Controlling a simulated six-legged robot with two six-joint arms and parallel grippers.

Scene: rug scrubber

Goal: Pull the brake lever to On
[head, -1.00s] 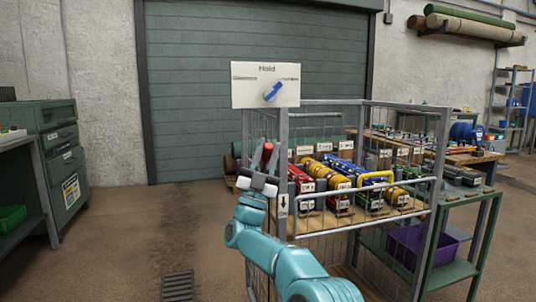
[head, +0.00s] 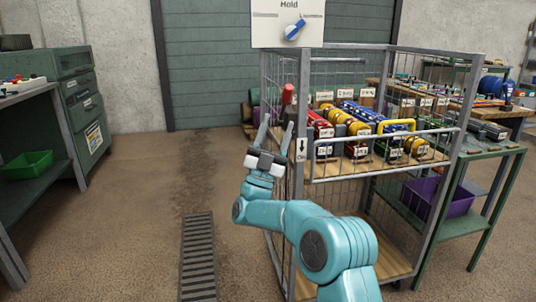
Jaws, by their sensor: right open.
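The brake lever's red handle (head: 287,95) stands up at the front left corner of the wire cage cart (head: 303,190). Below it, a white label (head: 301,149) on the corner post carries a down arrow; its small word is hard to read. My right gripper (head: 277,122) is open and empty, with its fingers pointing up. Its fingertips appear just below and left of the red handle, not around it; whether they touch it or the stem I cannot tell. The lower part of the lever is hidden or too small to see. My left gripper is not in view.
The cart holds red, yellow and blue parts. A dark green bench (head: 85,110) stands left. A floor grate (head: 198,255) lies front left; the floor around it is clear.

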